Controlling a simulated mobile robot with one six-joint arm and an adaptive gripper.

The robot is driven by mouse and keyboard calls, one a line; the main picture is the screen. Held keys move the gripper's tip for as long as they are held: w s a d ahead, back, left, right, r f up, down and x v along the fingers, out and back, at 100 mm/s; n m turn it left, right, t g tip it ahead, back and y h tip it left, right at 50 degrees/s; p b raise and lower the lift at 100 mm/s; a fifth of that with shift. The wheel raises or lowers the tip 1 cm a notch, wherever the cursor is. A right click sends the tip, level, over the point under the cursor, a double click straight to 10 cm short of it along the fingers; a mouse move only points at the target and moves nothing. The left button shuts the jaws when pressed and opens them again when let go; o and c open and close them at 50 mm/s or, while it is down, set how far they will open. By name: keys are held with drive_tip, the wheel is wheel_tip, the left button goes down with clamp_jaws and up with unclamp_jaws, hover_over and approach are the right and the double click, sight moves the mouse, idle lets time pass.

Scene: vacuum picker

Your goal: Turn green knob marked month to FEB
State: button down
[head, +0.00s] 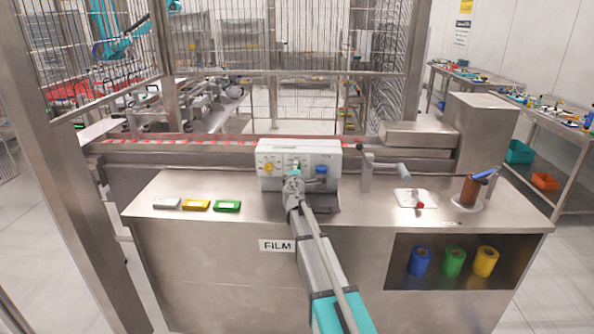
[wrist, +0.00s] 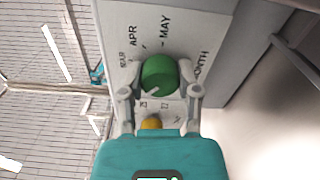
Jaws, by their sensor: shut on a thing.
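The green knob (wrist: 158,72) is on the light front panel of the white box (head: 300,151), which stands on the steel bench. In the wrist view, my gripper (wrist: 160,91) has one finger on each side of the knob and is shut on it. A short white mark shows at the knob's lower left edge. MAR, APR and MAY are printed around the knob, and MONTH is partly readable at right. Other labels are hidden or too small to read. In the head view, my gripper (head: 294,177) is at the box front and mostly covers the knob.
A yellow knob (head: 268,167) and a blue knob (head: 321,170) flank my gripper on the box. Grey, yellow and green blocks (head: 196,205) lie on the bench at left. A crank handle (head: 385,168) stands at right. The bench front is mostly clear.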

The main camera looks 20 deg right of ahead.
drive_tip(key=shift+m, duration=0.3)
drive_tip(key=shift+c, duration=1.6)
unclamp_jaws()
drive_tip(key=shift+s, duration=0.1)
drive_tip(key=v, duration=1.1)
drive_tip(key=shift+s, duration=0.35)
